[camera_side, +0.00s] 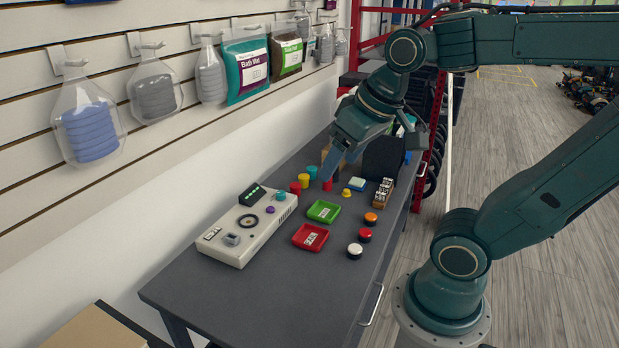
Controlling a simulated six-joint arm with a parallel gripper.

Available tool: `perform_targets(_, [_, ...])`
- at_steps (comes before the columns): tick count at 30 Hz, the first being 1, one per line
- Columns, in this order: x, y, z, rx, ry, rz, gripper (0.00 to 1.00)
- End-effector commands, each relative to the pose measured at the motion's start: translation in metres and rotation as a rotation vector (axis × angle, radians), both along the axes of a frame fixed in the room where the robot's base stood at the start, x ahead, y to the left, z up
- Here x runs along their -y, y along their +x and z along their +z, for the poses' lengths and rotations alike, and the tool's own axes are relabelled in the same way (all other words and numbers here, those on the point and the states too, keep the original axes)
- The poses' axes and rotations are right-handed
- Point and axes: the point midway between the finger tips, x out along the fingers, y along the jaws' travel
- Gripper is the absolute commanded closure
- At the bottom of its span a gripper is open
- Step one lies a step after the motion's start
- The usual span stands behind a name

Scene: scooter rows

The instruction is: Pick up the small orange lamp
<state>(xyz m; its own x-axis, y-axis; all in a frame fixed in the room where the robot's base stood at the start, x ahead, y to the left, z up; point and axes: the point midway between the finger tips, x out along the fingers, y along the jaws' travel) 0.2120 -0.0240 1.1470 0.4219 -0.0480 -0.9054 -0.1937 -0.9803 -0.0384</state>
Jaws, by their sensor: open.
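A small orange lamp (370,217) with a domed top and dark base stands on the grey table (260,290), toward its right edge. A similar red one (364,235) and a white one (354,250) stand in front of it. My gripper (330,166) is open above the back part of the table, up and left of the orange lamp and apart from it. Its fingers point down near a red cylinder (327,185); whether they touch it I cannot tell.
A red tray (310,237) and a green tray (323,211) lie left of the lamps. A beige control box (247,228) stands at the left. A small rack (382,193) and a yellow knob (347,193) are behind the lamp. The table's front is clear.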

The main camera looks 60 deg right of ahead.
Motion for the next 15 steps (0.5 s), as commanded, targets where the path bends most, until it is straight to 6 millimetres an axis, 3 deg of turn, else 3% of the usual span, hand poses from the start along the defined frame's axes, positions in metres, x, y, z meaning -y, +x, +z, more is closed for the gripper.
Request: perform_targets(15, [0.097, 0.072, -0.026, -0.114, 0.116, -0.5, 0.35])
